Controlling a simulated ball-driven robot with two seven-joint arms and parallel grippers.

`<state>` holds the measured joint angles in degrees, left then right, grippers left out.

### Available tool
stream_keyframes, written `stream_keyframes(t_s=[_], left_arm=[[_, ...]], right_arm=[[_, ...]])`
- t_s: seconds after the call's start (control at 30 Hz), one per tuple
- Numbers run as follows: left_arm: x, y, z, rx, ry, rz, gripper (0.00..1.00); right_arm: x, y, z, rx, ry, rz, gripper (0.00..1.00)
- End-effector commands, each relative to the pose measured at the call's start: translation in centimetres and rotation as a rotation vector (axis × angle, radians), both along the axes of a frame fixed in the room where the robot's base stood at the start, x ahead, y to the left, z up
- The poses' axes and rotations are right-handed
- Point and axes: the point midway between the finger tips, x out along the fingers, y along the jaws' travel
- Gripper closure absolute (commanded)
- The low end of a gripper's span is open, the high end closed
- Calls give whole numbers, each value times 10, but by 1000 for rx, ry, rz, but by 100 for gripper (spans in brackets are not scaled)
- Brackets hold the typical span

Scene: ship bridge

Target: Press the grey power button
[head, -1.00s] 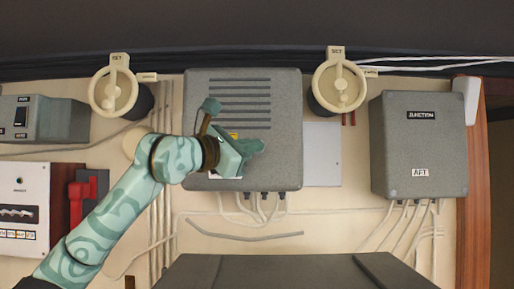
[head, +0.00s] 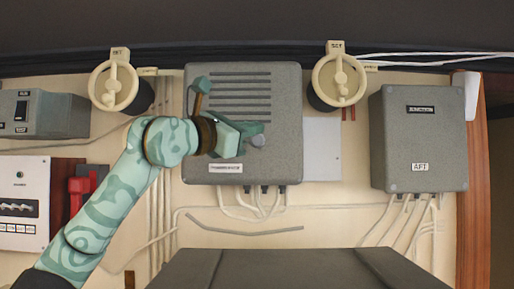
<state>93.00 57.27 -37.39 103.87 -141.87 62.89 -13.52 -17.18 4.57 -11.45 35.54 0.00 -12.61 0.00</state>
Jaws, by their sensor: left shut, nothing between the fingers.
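A grey louvred box (head: 287,110) is fixed to the wall in the middle of the head view. A small white label (head: 226,168), too blurred to read surely, is at its lower left. A round grey button (head: 258,141) shows on the lower part of the box. My left gripper (head: 256,129) is shut and empty in front of the box. Its fingertips overlap the button's upper left edge in the picture; I cannot tell whether they touch it. My gripper hides part of the box's face. My right gripper is not in view.
Two cream handwheels (head: 114,86) (head: 339,81) flank the box. A grey junction box (head: 420,140) is at the right. A switch box (head: 42,114), a white panel (head: 22,205) and a red lever (head: 78,193) are at the left. Cables run below; a dark surface (head: 285,270) is in front.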

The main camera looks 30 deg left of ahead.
Motion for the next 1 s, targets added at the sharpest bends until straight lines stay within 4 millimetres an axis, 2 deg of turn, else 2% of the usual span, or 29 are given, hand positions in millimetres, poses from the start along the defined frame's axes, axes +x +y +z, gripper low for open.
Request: stream_keyframes(t_s=[0.1,0.3,0.4,0.5,0.63,1.0], left_arm=[[-6,-4,-2,-306,100,-60,100],[-8,-6,-8,-846,296,-133,100],[-6,-5,-12,-1049,368,-148,100],[-6,-4,-15,-1181,411,-156,100],[-6,-4,-16,-1257,432,-163,100],[-5,-3,-16,-1263,434,-164,100]], right_arm=[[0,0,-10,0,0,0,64],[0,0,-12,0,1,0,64],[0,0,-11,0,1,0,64],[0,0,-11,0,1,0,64],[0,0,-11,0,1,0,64],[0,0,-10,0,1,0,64]])
